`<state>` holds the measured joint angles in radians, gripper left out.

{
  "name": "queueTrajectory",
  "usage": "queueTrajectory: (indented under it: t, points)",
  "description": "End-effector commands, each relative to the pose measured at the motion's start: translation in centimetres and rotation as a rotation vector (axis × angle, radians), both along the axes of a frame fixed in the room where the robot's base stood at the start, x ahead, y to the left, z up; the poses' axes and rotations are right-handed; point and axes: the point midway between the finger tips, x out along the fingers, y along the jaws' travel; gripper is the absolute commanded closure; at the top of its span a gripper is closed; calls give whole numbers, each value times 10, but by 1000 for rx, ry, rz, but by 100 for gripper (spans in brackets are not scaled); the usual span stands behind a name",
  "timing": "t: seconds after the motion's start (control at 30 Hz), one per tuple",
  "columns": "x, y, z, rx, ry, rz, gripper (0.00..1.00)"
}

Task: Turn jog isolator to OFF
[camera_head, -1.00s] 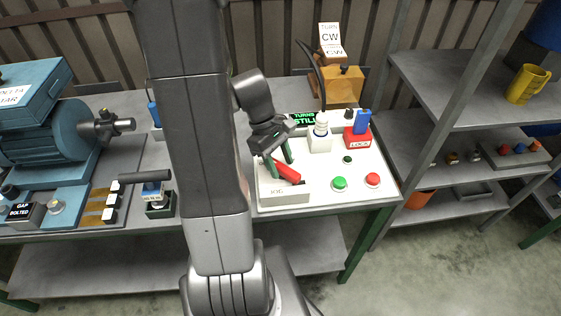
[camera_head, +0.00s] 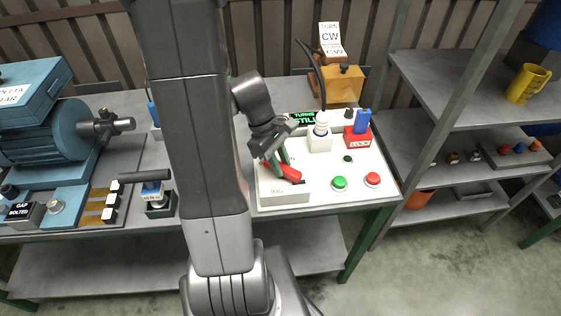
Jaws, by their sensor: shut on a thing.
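The jog isolator is a white box (camera_head: 284,196) at the front left of the white control panel, in the middle of the head view. Its red handle (camera_head: 287,173) lies tilted on top, with a dark end pointing down to the right. My gripper (camera_head: 277,165) comes down from above with its green fingers around the red handle's left part, shut on it. The handle's far-left end and its pivot are partly hidden by the fingers. The lettering on the box front is too small to read.
A green button (camera_head: 339,183) and a red button (camera_head: 372,179) sit right of the isolator. Behind are a white socket with a plug (camera_head: 320,137), a red lock box (camera_head: 358,136) and a green-lit display (camera_head: 304,118). A blue motor (camera_head: 52,132) stands left.

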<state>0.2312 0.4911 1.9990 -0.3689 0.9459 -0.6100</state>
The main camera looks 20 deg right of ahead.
Motion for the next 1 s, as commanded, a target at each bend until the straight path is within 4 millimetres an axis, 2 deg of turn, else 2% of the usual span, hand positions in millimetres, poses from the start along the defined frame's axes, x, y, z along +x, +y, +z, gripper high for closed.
queueTrajectory:
  t: [0.6,1.0]
  points:
    - [-3,2,0,0,-1,492,99]
    - [-3,2,0,-2,-2,681,99]
